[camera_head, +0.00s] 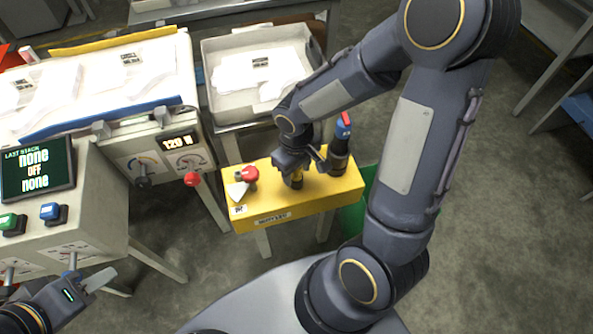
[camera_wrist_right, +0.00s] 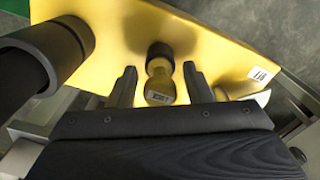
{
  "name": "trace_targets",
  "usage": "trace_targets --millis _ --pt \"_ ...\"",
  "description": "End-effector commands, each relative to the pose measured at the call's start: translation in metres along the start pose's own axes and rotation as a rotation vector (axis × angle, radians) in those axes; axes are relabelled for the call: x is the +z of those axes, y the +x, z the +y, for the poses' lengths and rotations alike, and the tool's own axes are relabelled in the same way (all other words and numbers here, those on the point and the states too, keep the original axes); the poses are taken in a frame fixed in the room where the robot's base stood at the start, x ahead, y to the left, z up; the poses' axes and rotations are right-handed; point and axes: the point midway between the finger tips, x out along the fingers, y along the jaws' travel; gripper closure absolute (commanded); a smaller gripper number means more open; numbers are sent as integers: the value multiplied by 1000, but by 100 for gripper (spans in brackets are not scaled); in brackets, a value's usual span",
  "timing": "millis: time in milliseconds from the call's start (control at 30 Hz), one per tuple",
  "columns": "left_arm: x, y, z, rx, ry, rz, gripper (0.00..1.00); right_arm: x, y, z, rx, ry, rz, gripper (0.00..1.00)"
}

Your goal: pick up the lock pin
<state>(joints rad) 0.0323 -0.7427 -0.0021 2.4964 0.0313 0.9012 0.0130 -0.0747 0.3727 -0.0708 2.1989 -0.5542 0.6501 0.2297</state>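The lock pin looks to be the small yellow knob-ended piece (camera_wrist_right: 160,85) with a dark collar and a small label, standing on the yellow bench (camera_head: 345,191). In the head view, it shows only partly, below my right gripper (camera_head: 297,165). In the right wrist view, my right gripper (camera_wrist_right: 160,84) is open, with one finger on each side of the knob and gaps between. The fingers are not closed on it. My left gripper (camera_head: 92,281) is at the lower left, beside the control cabinet, away from the pin; its finger opening is unclear.
A dark cylinder (camera_head: 338,157) with a blue and red top stands close to my right gripper. A red knob (camera_head: 249,174) and a white wedge (camera_head: 237,190) are at the bench's left. A grey tray (camera_head: 213,50) lies behind; a control cabinet (camera_head: 100,200) stands left.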

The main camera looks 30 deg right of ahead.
Motion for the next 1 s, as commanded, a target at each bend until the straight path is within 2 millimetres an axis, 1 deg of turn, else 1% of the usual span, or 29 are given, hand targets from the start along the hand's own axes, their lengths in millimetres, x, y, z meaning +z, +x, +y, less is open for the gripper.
trace_targets --millis 33,300,567,667,767,1000 --pt "0 0 0 0 0 0 64 0 0 0 0 0 0 61" --pt "0 0 0 0 0 0 64 0 0 0 0 0 0 96" --pt "0 0 0 0 0 0 64 0 -1 0 0 0 0 96" --pt "-1 -2 1 0 0 0 64 0 -7 0 0 1 2 96" --pt "-4 -7 3 0 0 0 64 -1 -22 0 1 0 4 96" --pt "-10 -19 9 0 0 0 64 -1 -72 0 1 0 6 96"
